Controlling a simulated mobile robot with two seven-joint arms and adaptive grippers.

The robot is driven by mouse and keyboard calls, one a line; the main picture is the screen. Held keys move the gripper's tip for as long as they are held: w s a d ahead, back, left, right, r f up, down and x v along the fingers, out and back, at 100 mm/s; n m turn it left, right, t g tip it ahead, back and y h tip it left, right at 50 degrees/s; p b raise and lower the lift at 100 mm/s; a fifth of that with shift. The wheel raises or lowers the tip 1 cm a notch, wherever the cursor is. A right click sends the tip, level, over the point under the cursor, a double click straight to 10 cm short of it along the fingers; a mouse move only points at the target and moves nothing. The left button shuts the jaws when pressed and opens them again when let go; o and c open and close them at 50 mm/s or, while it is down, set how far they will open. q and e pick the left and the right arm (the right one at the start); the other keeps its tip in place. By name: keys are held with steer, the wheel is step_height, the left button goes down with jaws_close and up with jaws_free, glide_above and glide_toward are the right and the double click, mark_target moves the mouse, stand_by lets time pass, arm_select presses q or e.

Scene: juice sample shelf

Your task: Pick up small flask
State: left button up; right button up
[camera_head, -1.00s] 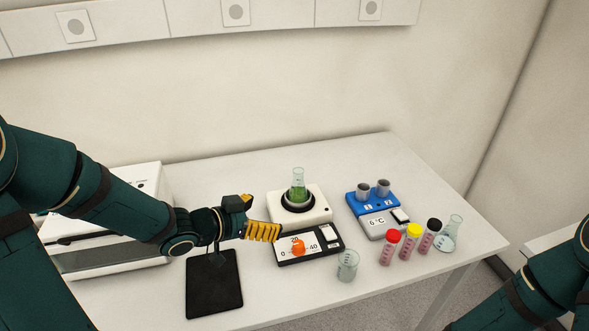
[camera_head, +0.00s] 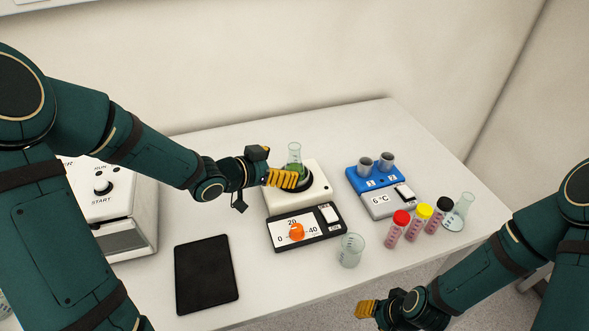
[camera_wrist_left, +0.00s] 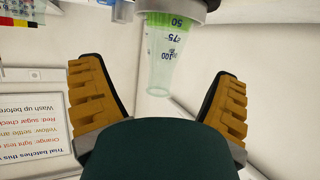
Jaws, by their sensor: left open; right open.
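The small flask (camera_head: 294,154) is clear glass with green liquid in it. It stands in the dark round holder on the white device (camera_head: 303,203). In the left wrist view the flask (camera_wrist_left: 160,65) appears upside down, with volume marks, between the two yellow fingers. My left gripper (camera_head: 284,179) is open at the flask's near left side. It also shows in the left wrist view (camera_wrist_left: 158,100), with a gap between each finger and the flask. My right gripper (camera_head: 368,308) is at the lower right, off the table's front edge, and away from the flask.
A beaker (camera_head: 351,250), capped red, yellow and black tubes (camera_head: 417,223), another flask (camera_head: 461,207) and a blue unit (camera_head: 372,180) stand to the right. A black pad (camera_head: 206,273) lies left.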

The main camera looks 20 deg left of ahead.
mark_target(288, 165)
arm_select(q)
steer(key=shift+f+b+x, duration=0.1)
steer(key=shift+b+x, duration=0.25)
steer(key=shift+x, duration=1.1)
steer(key=shift+f+b+x, duration=0.15)
steer(key=shift+b+x, duration=0.15)
steer(key=shift+x, duration=1.15)
steer(key=shift+a, duration=0.25)
steer(key=shift+c, duration=0.4)
steer(key=c, duration=1.4)
